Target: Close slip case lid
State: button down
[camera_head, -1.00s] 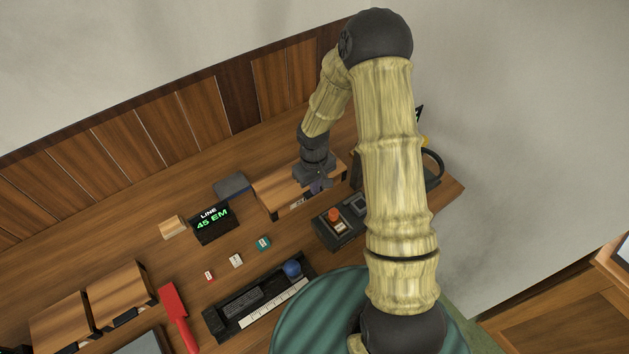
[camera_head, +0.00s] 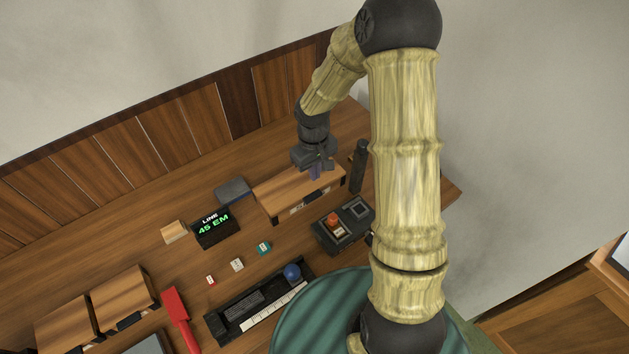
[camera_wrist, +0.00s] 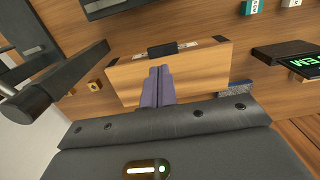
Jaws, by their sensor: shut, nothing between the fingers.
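The slip case (camera_head: 275,197) is a wooden box near the back right of the desk, with a pale strip and dark fitting along its front. Its wooden lid (camera_wrist: 205,73) lies about flat across the top in the wrist view; I cannot tell whether it is fully seated. My gripper (camera_head: 317,175) is at the lid, pointing down. In the wrist view its two purple fingers (camera_wrist: 160,70) are together and empty over the lid. They hide part of it, and contact is unclear.
A black cylinder (camera_head: 358,165) stands just right of the case. A control box with an orange knob (camera_head: 333,219) is in front. A lit LINE display (camera_head: 214,228) and a grey-blue block (camera_head: 232,189) are left. Two similar wooden cases (camera_head: 124,290) stand far left.

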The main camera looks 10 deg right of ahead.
jog(key=shift+r+b, duration=0.3)
jog(key=shift+r, duration=2.05)
jog(key=s+d+r+m+t, duration=0.1)
jog(key=s+r+m, duration=0.1)
jog(key=s, duration=0.5)
jog(key=s+d+r+m+t, duration=0.2)
jog(key=s+r, duration=0.3)
jog(key=s, duration=0.2)
jog(key=shift+r+m, duration=0.2)
jog(key=shift+m, duration=0.1)
